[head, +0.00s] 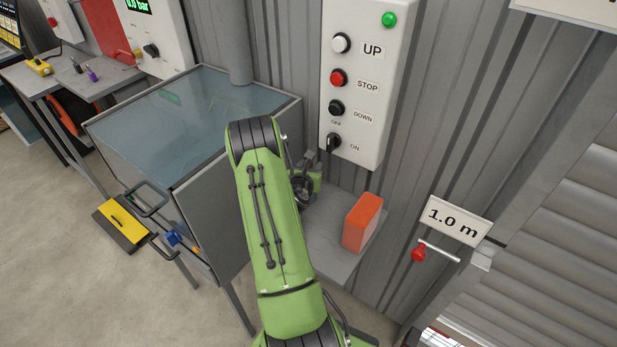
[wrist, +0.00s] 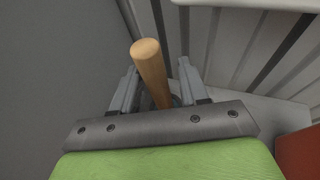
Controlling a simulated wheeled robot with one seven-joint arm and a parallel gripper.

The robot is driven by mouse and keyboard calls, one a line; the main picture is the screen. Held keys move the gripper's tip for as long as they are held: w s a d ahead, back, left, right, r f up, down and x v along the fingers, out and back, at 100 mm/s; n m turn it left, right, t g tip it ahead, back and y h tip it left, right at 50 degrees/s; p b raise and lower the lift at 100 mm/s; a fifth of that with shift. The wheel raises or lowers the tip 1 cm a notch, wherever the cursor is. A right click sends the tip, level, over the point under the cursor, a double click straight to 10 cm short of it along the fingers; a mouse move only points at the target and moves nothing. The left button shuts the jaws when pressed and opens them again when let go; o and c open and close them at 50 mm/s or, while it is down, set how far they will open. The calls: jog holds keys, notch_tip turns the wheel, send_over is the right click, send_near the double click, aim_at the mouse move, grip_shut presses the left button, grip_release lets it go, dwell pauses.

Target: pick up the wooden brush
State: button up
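The wooden brush (wrist: 152,72) shows in the wrist view as a round, light-brown handle, its end toward the camera. It narrows away downward, and its lower part is mostly hidden behind my gripper's dark plate. My gripper (wrist: 158,75) has one finger on each side of the handle. The fingers are apart, with gaps visible between them and the wood. In the head view my gripper (head: 303,188) is a small dark shape beside my green arm, above the grey shelf. I cannot make out the brush there.
An orange block (head: 361,224) stands on the grey shelf (head: 325,244), right of my gripper. A glass-topped grey cabinet (head: 205,108) stands close on the left. The control box (head: 362,84) and corrugated wall (head: 450,110) are behind.

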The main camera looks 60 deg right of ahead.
jog(key=shift+w+d+f, duration=0.2)
jog(key=shift+w, duration=0.1)
jog(key=c, duration=0.5)
jog(key=shift+c, duration=1.1)
jog(key=shift+s+r, duration=0.1)
grip_shut()
